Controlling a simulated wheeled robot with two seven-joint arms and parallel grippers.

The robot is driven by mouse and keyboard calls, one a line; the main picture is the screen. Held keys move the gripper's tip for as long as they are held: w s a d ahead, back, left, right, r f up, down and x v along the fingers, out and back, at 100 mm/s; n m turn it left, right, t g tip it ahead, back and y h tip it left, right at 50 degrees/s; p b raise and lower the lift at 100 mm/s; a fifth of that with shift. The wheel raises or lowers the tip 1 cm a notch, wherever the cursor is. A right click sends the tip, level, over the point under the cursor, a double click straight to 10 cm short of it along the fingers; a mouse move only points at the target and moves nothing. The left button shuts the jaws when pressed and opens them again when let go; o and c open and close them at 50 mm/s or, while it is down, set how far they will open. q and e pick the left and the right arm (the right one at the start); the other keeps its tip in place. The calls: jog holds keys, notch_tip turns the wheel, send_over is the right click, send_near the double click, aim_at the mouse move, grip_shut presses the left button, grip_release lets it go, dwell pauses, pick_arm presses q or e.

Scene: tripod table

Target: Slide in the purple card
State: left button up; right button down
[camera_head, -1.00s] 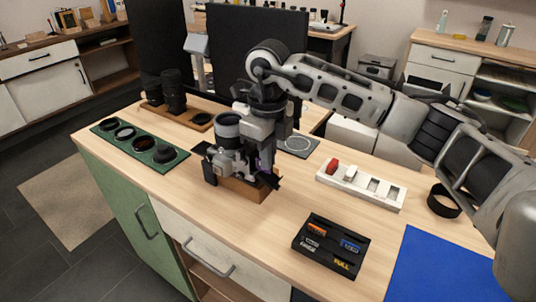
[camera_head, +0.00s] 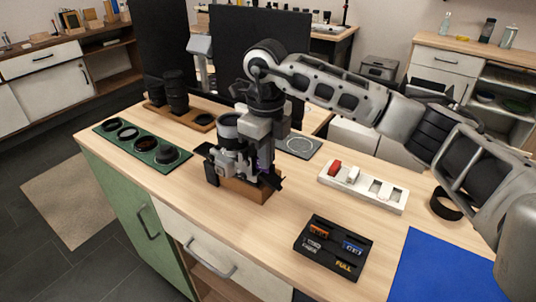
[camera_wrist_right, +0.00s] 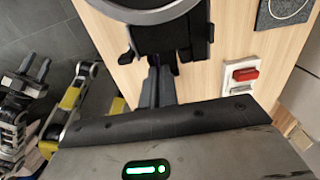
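The camera (camera_head: 229,162) stands upright on a brown wooden block (camera_head: 240,191) near the table's front left, its lens pointing up. My right gripper (camera_head: 265,168) is at the camera's right side, its fingers close together. A sliver of the purple card (camera_head: 259,163) shows between the gripper and the camera; most of it is hidden. In the right wrist view the two dark fingers (camera_wrist_right: 158,84) reach to the dark camera body (camera_wrist_right: 168,38). I cannot tell how far the card is inside the camera.
A black card tray (camera_head: 334,247) with orange, blue and yellow-labelled pieces lies at the front. A white slotted holder (camera_head: 363,198) with a red piece, a blue mat (camera_head: 440,270), a black ring (camera_head: 446,204) and a green lens-filter tray (camera_head: 142,144) surround bare wood.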

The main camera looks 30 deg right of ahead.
jog(key=shift+w+a, duration=0.55)
jog(key=shift+w, duration=0.35)
dwell(0.4)
jog(key=c, duration=2)
grip_release()
jog(key=shift+s+d, duration=0.15)
jog(key=shift+s, duration=0.15)
jog(key=shift+s+d, duration=0.35)
jog(key=shift+s, duration=0.25)
jog(key=shift+s+d, duration=0.35)
jog(key=shift+s, duration=0.25)
